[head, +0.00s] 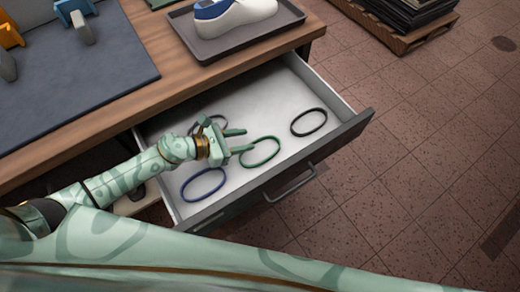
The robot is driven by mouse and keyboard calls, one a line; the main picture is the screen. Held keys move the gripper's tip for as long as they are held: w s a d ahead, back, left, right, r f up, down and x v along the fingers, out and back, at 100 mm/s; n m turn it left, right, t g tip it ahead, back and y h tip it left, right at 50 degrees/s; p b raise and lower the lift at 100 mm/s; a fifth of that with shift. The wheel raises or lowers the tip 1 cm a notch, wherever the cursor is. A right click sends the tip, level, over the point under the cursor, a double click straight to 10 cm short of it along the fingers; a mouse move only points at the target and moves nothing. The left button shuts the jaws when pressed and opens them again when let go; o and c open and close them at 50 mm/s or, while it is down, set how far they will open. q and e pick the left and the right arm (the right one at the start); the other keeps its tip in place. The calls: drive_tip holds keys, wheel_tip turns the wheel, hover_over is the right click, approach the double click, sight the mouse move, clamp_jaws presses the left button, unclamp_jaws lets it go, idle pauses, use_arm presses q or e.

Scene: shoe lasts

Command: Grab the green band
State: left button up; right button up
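The green band (260,152) lies as an open loop on the white floor of the open drawer (262,102). My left gripper (241,141) reaches into the drawer from the left. Its two fingers are spread apart with a gap between them, and their tips are at the left edge of the green band. I cannot tell whether the fingers touch it. Nothing shows between them. My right gripper is not in view; a large patterned arm link of mine crosses the bottom of the picture.
A tray (240,42) holding a white-and-blue shoe last stands on the worktop.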

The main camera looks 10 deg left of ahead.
sight(262, 139)
use_arm(q)
drive_tip(key=x, duration=0.5)
drive_tip(key=shift+s+d+b, duration=0.2)
drive_tip(key=shift+s+b, duration=0.1)
drive_tip(key=shift+b, duration=0.05)
clamp_jaws()
drive_tip(key=shift+r, duration=0.1)
